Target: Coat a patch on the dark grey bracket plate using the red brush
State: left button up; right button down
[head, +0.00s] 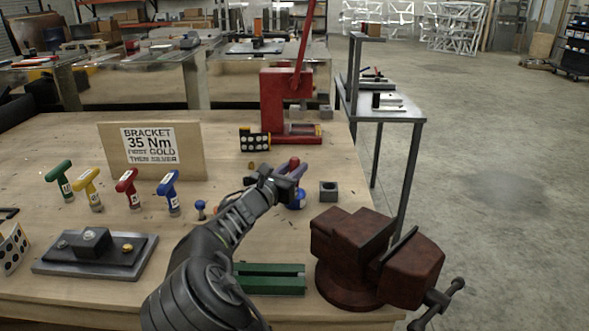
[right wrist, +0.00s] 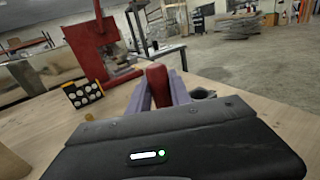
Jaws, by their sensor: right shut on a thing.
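My right gripper (head: 289,178) is above the middle of the bench, well to the right of the plate. It is shut on a red piece, apparently the handle of the red brush (head: 294,163). The red handle also stands between the fingers in the right wrist view (right wrist: 157,85). The brush's lower end is hidden by the gripper. My left gripper is not in view.
T-handled tools in green, yellow, red (head: 127,187) and blue stand before a wooden sign board (head: 190,160). A dark red vise (head: 368,250), a green block (head: 272,279) and a grey hollow block (head: 328,191) are nearby. A red press (head: 280,110) stands behind.

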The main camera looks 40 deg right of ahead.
jog(key=shift+r+p, duration=2.45)
jog(key=shift+r, duration=0.65)
